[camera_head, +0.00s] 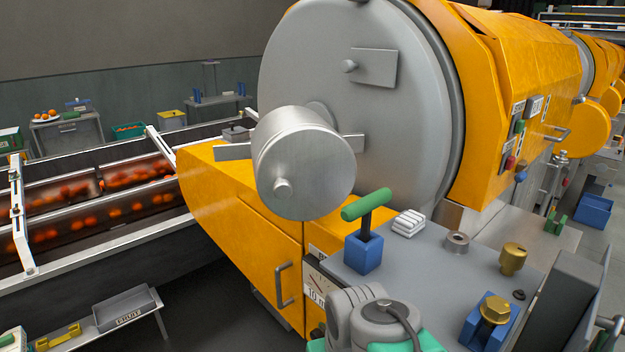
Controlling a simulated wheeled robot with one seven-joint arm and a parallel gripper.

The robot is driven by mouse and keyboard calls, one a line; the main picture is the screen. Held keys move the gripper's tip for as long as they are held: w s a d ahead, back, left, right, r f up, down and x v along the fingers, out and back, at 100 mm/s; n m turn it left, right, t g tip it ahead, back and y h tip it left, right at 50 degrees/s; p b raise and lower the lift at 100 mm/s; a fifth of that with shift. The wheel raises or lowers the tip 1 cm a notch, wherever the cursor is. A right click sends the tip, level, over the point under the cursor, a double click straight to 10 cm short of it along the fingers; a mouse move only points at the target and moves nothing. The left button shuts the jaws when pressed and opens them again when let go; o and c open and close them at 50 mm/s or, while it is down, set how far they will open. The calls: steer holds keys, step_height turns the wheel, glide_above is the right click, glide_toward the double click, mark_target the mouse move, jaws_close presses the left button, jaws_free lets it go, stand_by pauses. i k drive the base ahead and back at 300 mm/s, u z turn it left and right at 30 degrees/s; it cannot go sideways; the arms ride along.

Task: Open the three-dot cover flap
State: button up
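No cover flap with three dots can be made out in the head view. A small square grey plate (374,68) with a round knob at its left edge sits on the face of the large grey drum (420,110). A cylindrical metal hub (310,155) with a small knob sticks out below it. An orange cabinet door (255,240) with a vertical grey handle (284,284) is closed below the drum. Part of my grey and green arm shows at the bottom edge, below the drum. My gripper's fingers are not in view.
A grey worktop (400,262) on the right holds a green-handled tool in a blue block (364,252), a white ribbed block (409,223), a metal ring (457,242) and brass pieces (513,259). A conveyor (90,215) with oranges runs along the left. Dark floor lies between it and the cabinet.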

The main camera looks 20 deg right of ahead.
mark_target(378, 68)
steer(key=k, duration=0.3)
steer(key=u, duration=1.15)
steer(key=i, duration=1)
